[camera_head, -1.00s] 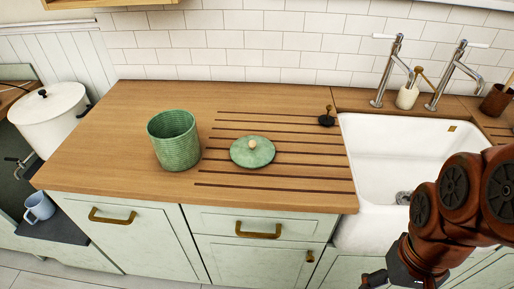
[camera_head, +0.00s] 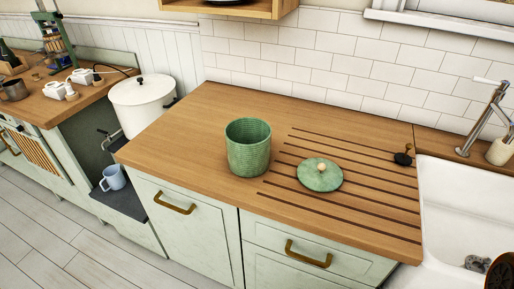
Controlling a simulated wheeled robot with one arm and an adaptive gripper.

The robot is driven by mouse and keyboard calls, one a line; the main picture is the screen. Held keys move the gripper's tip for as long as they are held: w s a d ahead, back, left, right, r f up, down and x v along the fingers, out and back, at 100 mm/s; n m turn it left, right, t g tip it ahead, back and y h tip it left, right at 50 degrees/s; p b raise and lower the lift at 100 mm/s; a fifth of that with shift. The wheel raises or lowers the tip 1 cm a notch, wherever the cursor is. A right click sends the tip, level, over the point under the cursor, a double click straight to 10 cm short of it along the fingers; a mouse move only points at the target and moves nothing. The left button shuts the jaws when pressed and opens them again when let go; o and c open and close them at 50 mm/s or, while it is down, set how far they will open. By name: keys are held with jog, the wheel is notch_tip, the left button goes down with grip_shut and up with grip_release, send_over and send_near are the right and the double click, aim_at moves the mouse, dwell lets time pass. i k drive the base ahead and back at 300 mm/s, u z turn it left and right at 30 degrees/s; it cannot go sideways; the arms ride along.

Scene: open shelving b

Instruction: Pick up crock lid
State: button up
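The crock lid (camera_head: 320,175) is a round green disc with a small pale knob on top. It lies flat on the grooved part of the wooden counter (camera_head: 215,115). An open green ribbed crock (camera_head: 248,149) stands upright to its left, apart from it. A small part of my arm shows at the lower right edge of the head view. My gripper is outside the view.
A white sink (camera_head: 462,215) with a tap (camera_head: 487,118) is to the right. A dark stopper (camera_head: 403,156) lies near the sink's edge. A white lidded pot (camera_head: 142,103) and a blue mug (camera_head: 113,178) are at the left. The counter's left part is clear.

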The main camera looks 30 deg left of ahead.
aim_at(317, 175)
jog(key=u, duration=1.95)
jog(key=k, duration=1.05)
jog(key=u, duration=1)
jog(key=i, duration=1.25)
jog(key=z, duration=1.25)
jog(key=i, duration=0.6)
jog(key=z, duration=0.7)
